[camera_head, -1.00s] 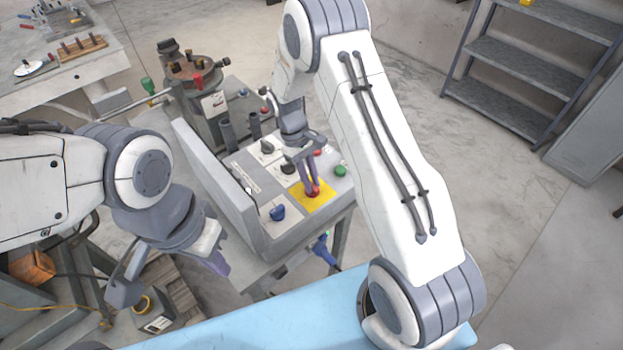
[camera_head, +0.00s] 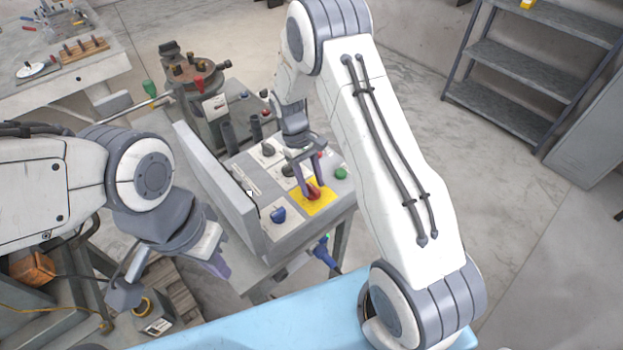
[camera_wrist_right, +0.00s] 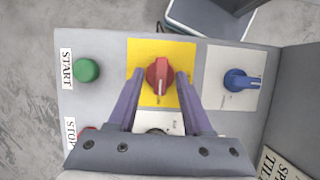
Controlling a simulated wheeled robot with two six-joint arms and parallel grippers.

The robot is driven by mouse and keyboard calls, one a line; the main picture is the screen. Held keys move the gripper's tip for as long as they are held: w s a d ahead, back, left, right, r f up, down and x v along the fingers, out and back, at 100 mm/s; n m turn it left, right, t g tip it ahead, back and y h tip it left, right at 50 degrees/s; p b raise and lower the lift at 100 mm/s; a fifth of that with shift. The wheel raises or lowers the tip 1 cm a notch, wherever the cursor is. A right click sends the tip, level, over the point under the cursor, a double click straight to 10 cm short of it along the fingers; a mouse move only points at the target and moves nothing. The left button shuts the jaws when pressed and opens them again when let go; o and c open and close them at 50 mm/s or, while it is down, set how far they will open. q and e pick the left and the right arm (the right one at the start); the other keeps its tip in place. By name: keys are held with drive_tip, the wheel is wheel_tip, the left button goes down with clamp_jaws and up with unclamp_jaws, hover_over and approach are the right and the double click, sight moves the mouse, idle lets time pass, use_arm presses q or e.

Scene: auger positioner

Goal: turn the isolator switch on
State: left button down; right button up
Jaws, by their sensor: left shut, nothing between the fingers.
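The isolator switch is a red rotary knob (camera_head: 312,192) on a yellow plate (camera_head: 324,200) on the sloped grey control panel. In the right wrist view the red knob (camera_wrist_right: 157,77) has its handle pointing up and down the picture. My right gripper (camera_head: 310,182) is open, with its purple fingers on either side of the knob; in the right wrist view its fingertips (camera_wrist_right: 158,76) show a gap to the knob on both sides.
A blue knob (camera_head: 278,215) sits on a pale plate beside the yellow one, also seen in the right wrist view (camera_wrist_right: 237,80). A green START button (camera_head: 341,173) is on the other side. A grey upright plate (camera_head: 212,180) borders the panel. A light blue surface (camera_head: 270,325) lies in front.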

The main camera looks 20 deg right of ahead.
drive_tip(key=b+v, duration=0.2)
drive_tip(key=v, duration=0.8)
drive_tip(key=shift+r, duration=0.25)
drive_tip(key=shift+w+a, duration=0.1)
drive_tip(key=s+d+r+m+t+y, duration=0.15)
drive_tip(key=s+m+t, duration=0.4)
drive_tip(key=s, duration=0.85)
drive_tip(key=s+a+r+n, duration=0.3)
drive_tip(key=s+a+n, duration=0.1)
drive_tip(key=s+a, duration=0.3)
drive_tip(key=s+a+r+n+g, duration=0.1)
drive_tip(key=s+a+r+n, duration=0.2)
drive_tip(key=s+a+n, duration=0.2)
drive_tip(key=shift+s+a+r+y, duration=0.15)
drive_tip(key=shift+s+a+y, duration=0.3)
drive_tip(key=shift+s+a, duration=0.55)
drive_tip(key=shift+d, duration=0.1)
